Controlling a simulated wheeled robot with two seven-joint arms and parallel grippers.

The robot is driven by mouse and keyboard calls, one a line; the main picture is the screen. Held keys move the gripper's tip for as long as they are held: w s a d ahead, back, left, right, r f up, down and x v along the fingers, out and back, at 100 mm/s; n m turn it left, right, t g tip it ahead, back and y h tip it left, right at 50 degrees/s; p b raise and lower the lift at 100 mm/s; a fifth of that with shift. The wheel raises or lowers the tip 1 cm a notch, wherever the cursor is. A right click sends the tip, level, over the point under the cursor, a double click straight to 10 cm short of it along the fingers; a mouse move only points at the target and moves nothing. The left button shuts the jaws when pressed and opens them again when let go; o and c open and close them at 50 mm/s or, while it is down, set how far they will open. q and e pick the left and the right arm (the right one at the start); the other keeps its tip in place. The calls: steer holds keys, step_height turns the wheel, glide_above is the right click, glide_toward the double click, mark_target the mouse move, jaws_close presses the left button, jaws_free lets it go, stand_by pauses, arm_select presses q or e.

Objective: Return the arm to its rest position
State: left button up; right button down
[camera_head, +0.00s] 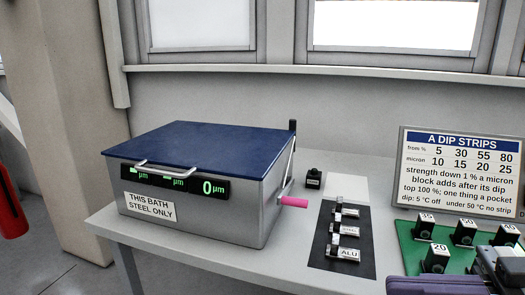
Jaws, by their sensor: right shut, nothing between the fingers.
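My right gripper (497,262) shows at the bottom right corner, cut off by the picture edge. It is shut and holds nothing. It is in front of the green mat with the blocks, and I cannot tell how far above it. My left gripper is not in view.
A steel bath (190,184) with a shut blue lid and a pink-gripped lever (293,202) stands on the grey table (225,264). A red cylinder (10,198) is far left.

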steer(key=w+a+f+m+t+h, duration=0.2)
steer(key=w+a+f+m+t, duration=0.1)
steer(key=f, duration=0.6)
steer(key=w+a+f+m+t+h, duration=0.2)
steer(key=w+a+f+t, duration=0.15)
steer(key=f, duration=0.55)
steer(key=s+f+m+g+h, duration=0.2)
steer(key=s+f, duration=0.5)
steer(key=f, duration=0.4)
steer(key=s+f+m+g+h, duration=0.2)
steer(key=s+f+m+h, duration=0.2)
steer(key=f, duration=0.8)
steer(key=s+h, duration=0.2)
steer(key=s, duration=0.2)
steer(key=shift+f+p, duration=0.3)
